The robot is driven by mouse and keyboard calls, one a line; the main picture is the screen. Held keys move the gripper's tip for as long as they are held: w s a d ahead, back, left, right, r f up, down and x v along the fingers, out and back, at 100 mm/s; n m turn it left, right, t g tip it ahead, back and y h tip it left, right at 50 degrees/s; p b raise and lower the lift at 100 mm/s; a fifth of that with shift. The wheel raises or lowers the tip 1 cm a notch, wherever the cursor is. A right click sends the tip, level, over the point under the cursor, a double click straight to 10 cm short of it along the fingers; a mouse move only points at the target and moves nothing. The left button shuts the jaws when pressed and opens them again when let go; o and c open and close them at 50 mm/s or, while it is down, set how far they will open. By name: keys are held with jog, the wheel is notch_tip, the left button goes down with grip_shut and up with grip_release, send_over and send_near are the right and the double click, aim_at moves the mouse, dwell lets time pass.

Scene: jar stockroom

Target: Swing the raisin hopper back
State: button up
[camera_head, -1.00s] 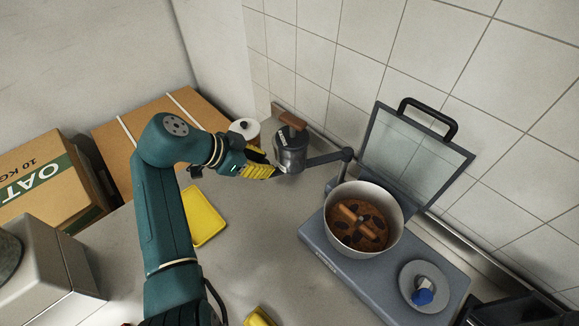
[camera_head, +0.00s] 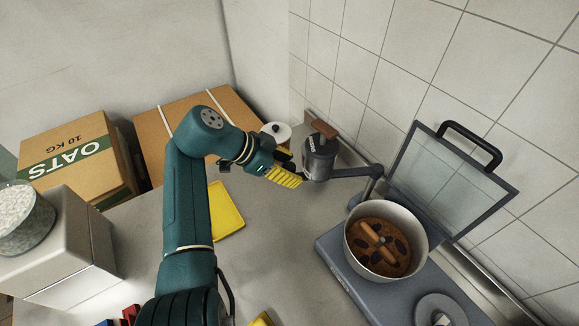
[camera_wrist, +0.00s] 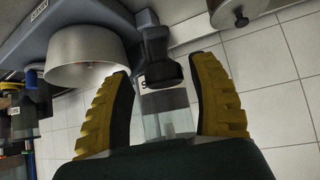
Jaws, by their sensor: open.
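In the wrist view, a clear-looking body with a partly hidden label (camera_wrist: 165,112) and a dark part (camera_wrist: 158,58) show between the spread fingers. I cannot tell whether either finger touches it.
The pot of brown mix stands on a grey-blue base (camera_head: 335,258) with a raised glass lid (camera_head: 445,175) behind it. A white-lidded jar (camera_head: 277,131) stands behind my gripper. A yellow tray (camera_head: 226,212) lies on the counter. The tiled wall is close behind the hopper.

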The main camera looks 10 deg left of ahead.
jog(key=v, duration=1.2)
